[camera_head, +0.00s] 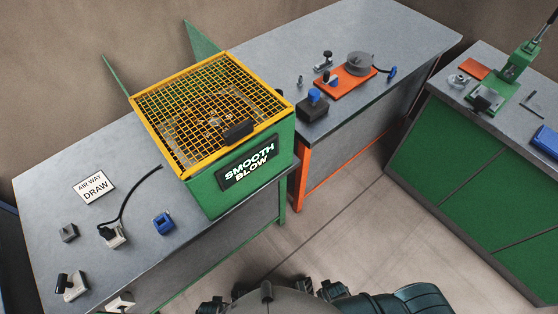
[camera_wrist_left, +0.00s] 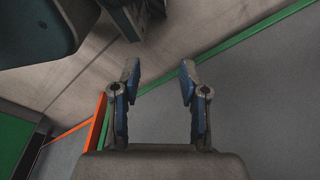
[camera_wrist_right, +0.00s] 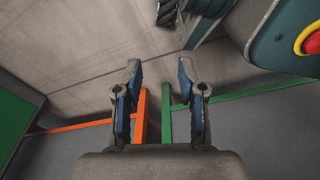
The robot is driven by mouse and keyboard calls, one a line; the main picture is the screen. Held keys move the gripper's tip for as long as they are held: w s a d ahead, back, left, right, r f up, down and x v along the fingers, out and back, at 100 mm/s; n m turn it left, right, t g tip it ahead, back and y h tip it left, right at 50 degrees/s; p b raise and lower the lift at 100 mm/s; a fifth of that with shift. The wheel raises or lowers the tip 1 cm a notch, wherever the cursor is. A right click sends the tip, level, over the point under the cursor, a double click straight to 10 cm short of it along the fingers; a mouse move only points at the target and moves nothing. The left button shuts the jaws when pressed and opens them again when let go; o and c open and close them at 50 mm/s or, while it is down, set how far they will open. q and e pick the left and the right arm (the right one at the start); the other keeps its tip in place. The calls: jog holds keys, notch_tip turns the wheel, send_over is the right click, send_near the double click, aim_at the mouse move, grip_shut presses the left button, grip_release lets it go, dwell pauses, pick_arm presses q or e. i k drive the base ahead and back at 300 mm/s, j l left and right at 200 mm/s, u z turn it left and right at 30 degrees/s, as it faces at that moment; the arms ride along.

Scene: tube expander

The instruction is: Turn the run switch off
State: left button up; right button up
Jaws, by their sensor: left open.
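No part is legibly marked as the run switch. In the head view, a light block with a black lever (camera_head: 70,285) stands at the near left of the left bench. A small grey block (camera_head: 68,232) and a light block with a black plug and cable (camera_head: 115,238) are behind it. A pale fitting (camera_head: 121,302) is at the bench's front edge. My left gripper (camera_wrist_left: 159,82) is open and empty in the left wrist view. My right gripper (camera_wrist_right: 160,80) is open and empty in the right wrist view. Neither touches any of these parts.
A green machine with a yellow mesh guard (camera_head: 210,105) fills the left bench's right end. A blue-knobbed box (camera_head: 313,106) and orange plate (camera_head: 345,80) sit beyond. Floor (camera_head: 340,220) is clear between benches.

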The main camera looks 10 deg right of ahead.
aim_at(62, 282)
jog(key=k+l+u, duration=0.25)
jog(key=l, duration=0.15)
jog(key=k+l+u, duration=0.25)
jog(key=l+u, duration=0.1)
jog(key=u, duration=1.6)
jog(key=i+l, duration=0.05)
jog(key=l, duration=0.05)
